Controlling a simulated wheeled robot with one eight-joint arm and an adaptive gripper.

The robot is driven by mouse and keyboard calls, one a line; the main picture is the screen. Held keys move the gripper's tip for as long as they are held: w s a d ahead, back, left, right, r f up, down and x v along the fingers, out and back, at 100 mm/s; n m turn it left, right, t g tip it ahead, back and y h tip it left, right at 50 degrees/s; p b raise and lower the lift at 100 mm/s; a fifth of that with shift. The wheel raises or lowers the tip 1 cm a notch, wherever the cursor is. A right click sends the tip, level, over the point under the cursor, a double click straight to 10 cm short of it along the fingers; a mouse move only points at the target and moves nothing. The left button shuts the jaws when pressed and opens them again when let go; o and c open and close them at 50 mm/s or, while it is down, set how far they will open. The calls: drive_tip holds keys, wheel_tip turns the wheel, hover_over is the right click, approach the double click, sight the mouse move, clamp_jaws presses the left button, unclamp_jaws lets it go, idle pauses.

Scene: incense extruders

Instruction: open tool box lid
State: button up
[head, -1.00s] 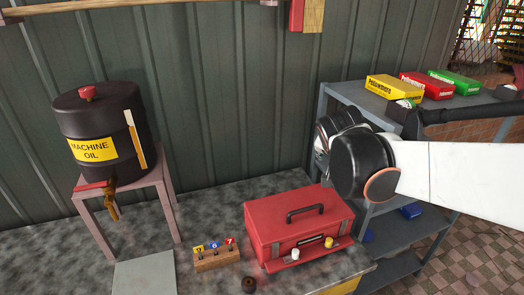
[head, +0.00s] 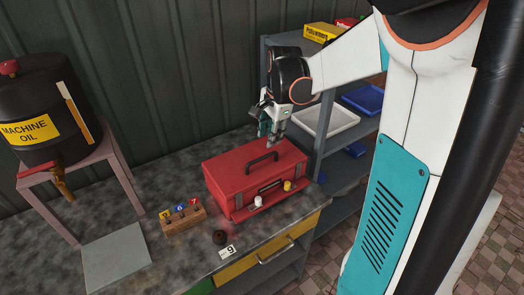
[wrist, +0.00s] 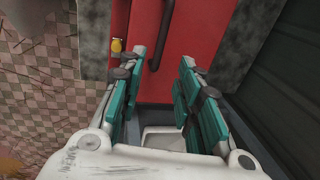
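The red tool box (head: 240,185) stands on the workbench with its lid shut. A black handle (head: 263,160) is on top of the lid. A white knob (head: 258,201) and a yellow knob (head: 287,185) show at its front ledge. My gripper (head: 274,138) is above the back right part of the lid, near the handle. In the wrist view, my gripper (wrist: 168,75) has its two teal fingers apart with nothing between them; the red lid (wrist: 180,30) and part of the black handle (wrist: 157,50) lie beyond. I cannot tell whether the fingers touch the lid.
A wooden block with numbered tags (head: 184,219) and a dark ring (head: 219,237) sit left of the box. The machine oil drum (head: 40,110) is on a stand at left. A shelf with a white tray (head: 326,121) and blue bins (head: 362,98) is at right.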

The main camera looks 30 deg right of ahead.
sight(267, 156)
drive_tip(key=f, duration=0.3)
drive_tip(key=w+f+b, duration=0.1)
drive_tip(key=f, duration=0.5)
drive_tip(key=shift+w+b, duration=0.4)
clamp_jaws()
